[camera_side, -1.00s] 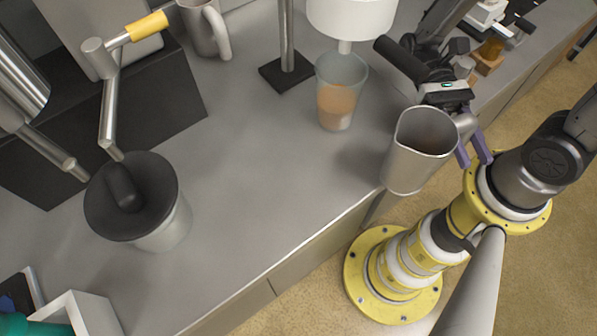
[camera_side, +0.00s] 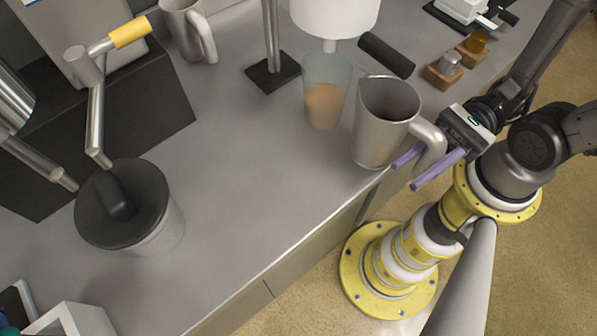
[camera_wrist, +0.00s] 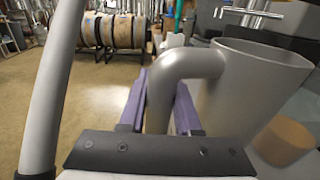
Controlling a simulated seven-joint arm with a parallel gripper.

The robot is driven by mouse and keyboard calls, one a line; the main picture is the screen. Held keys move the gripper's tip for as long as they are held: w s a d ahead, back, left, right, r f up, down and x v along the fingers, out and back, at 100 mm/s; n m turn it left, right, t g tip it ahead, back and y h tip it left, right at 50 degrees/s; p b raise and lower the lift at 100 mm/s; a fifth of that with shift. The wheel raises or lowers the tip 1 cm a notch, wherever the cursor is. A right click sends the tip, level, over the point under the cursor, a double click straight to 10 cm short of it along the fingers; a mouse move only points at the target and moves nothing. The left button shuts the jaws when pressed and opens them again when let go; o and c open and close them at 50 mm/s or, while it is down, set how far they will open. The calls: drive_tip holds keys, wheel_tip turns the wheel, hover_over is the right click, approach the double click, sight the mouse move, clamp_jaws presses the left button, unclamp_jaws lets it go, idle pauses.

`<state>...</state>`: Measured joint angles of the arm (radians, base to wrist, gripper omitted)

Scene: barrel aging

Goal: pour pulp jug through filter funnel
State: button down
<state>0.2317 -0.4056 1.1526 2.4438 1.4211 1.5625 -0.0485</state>
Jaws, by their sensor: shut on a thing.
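A grey metal jug (camera_side: 376,142) stands near the counter's front edge or just above it; I cannot tell which. It looks near upright, and its inside is dark. My gripper (camera_side: 425,168) is shut on the jug's handle, its purple fingers on either side. In the wrist view the handle (camera_wrist: 181,68) runs down between the fingers (camera_wrist: 160,100), and the jug body (camera_wrist: 240,90) is at right. The white filter funnel (camera_side: 334,12) is at the top, partly cut off, its short spout above a clear glass (camera_side: 327,72) holding orange-brown liquid. The jug is beside the glass.
A stand post (camera_side: 270,35) rises from a black base (camera_side: 273,72). A black cylinder (camera_side: 387,55) is behind the jug. The middle counter is clear.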

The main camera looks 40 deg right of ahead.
drive_tip(key=shift+w+a+f, duration=0.5)
drive_tip(key=shift+w+a, duration=0.9)
drive_tip(key=shift+a, duration=1.3)
drive_tip(key=shift+w+a+f, duration=0.5)
drive_tip(key=shift+w+a, duration=0.85)
drive_tip(key=shift+a, duration=1.3)
drive_tip(key=shift+w+a+f, duration=0.5)
drive_tip(key=shift+w+a, duration=0.9)
drive_tip(key=shift+a, duration=1.3)
drive_tip(key=shift+f, duration=0.1)
drive_tip(key=c, duration=0.6)
unclamp_jaws()
drive_tip(key=shift+f, duration=0.15)
drive_tip(key=shift+d, duration=0.1)
